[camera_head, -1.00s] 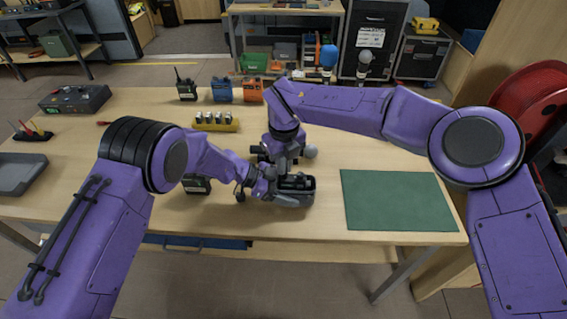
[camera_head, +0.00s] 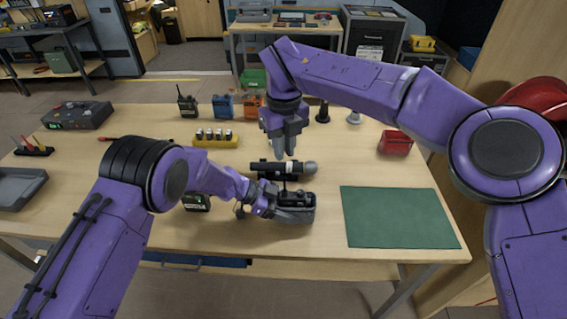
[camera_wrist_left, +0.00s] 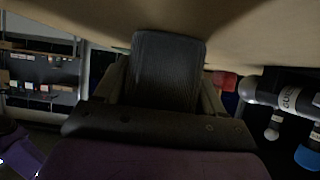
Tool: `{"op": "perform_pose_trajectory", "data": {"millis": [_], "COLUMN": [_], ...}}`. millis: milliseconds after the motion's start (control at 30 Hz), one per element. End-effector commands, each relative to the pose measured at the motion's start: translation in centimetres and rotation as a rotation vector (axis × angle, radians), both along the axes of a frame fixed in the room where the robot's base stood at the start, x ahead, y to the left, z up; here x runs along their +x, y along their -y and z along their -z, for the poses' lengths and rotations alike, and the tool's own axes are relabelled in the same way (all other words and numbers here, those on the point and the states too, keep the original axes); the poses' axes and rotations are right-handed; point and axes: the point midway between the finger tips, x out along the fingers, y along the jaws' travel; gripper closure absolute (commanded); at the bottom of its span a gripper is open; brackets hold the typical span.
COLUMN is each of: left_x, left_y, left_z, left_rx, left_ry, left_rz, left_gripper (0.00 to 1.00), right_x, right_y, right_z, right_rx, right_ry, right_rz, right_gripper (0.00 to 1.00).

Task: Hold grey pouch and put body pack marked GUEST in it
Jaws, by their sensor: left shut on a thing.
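My left gripper (camera_head: 264,200) is shut on the grey pouch (camera_head: 297,216), which it holds upright at the table's front. The pouch's dark ribbed side fills the middle of the left wrist view (camera_wrist_left: 168,70). Something dark shows at the pouch's open top; I cannot tell exactly what it is or read any mark on it. My right gripper (camera_head: 285,146) points down above the table, behind the pouch and apart from it, with nothing seen in it. Its finger gap is unclear. A dark body pack with a green-white label (camera_head: 197,203) lies left of the pouch, partly behind my left arm.
A handheld microphone (camera_head: 272,169) lies just behind the pouch. A yellow battery holder (camera_head: 216,141), blue pack (camera_head: 223,106), orange pack (camera_head: 251,104) and dark radio pack (camera_head: 187,106) stand farther back. A green mat (camera_head: 398,218) lies clear at right; a red box (camera_head: 396,143) sits behind it.

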Motion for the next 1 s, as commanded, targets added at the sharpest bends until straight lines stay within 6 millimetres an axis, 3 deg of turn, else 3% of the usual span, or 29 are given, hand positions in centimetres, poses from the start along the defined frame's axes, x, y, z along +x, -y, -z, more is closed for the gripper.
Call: {"op": "perform_pose_trajectory", "data": {"millis": [300, 333, 400, 733, 1000], "left_x": [0.0, 0.0, 0.0, 0.1, 0.1], "left_y": [0.0, 0.0, 0.0, -0.5, -4.9], "left_z": [0.0, 0.0, 0.0, -0.3, -2.7], "left_rx": [-0.001, -0.001, -0.001, 0.000, -0.001], "left_ry": [0.000, 0.000, 0.000, 0.000, 0.001], "left_rz": [0.000, 0.000, 0.000, -0.001, -0.003], "left_gripper": [0.48, 0.21, 0.01, 0.01, 0.01], "right_x": [0.0, 0.0, 0.0, 0.0, 0.0], "right_y": [0.0, 0.0, 0.0, 0.0, 0.0], "right_z": [-0.6, -0.6, -0.6, -0.6, -0.6], "right_rx": [0.000, 0.001, 0.001, 0.001, 0.001], "right_ry": [-0.001, -0.001, -0.001, -0.001, -0.001], "right_rz": [0.001, 0.001, 0.001, 0.001, 0.001], "right_gripper": [0.83, 0.83, 0.83, 0.83, 0.83]}}
